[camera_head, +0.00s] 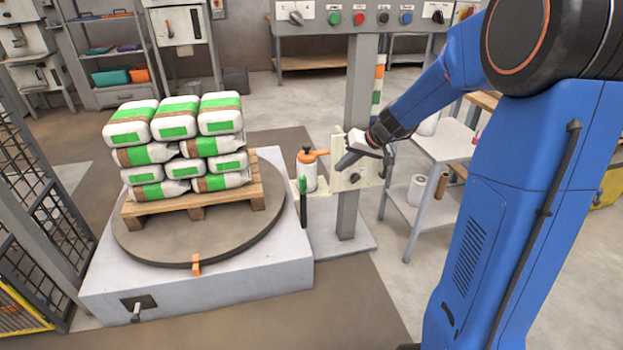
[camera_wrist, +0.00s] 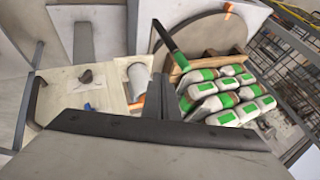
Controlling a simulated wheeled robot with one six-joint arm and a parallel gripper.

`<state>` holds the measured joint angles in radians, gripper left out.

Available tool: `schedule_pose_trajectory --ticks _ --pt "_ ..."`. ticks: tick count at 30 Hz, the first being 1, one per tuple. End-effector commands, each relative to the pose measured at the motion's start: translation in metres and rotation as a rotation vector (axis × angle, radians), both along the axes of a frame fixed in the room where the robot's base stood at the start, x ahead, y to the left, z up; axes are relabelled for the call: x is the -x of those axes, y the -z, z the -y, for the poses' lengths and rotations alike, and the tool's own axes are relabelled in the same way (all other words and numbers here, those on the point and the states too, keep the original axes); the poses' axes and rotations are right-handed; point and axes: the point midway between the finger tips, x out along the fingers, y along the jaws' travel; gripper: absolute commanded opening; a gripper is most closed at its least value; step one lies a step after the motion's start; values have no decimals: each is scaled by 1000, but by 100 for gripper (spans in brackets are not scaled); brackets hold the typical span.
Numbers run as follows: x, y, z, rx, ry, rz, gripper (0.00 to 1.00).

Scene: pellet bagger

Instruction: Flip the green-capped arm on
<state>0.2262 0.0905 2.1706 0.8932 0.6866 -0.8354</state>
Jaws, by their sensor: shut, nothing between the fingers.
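The green-capped arm (camera_head: 303,207) is a slim dark lever standing about upright, with its green cap (camera_head: 302,184) at the top. It is between the turntable and the grey post. In the wrist view the arm (camera_wrist: 166,38) shows as a dark bar with a green end, beyond my fingers. My gripper (camera_head: 344,163) is shut and empty. It hangs in front of a cream panel (camera_head: 362,178) on the post, to the right of the arm and apart from it. My closed fingers also show in the wrist view (camera_wrist: 160,90). The arm's base is hard to make out.
A turntable (camera_head: 140,243) carries a pallet of white and green bags (camera_head: 175,145). A white cylinder with an orange top (camera_head: 307,172) stands close behind the arm. The grey post (camera_head: 348,215), a button console (camera_head: 360,18) and a side table (camera_head: 445,143) are nearby.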

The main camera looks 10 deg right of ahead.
Motion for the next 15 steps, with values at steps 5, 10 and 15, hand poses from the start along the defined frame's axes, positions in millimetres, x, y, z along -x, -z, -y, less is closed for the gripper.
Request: schedule_pose_trajectory --ticks 5,10,15 --pt "0 0 0 0 -1 0 0" --pt "-2 6 -3 -1 -1 -2 0" --pt "-12 24 -13 -1 -3 -4 0"
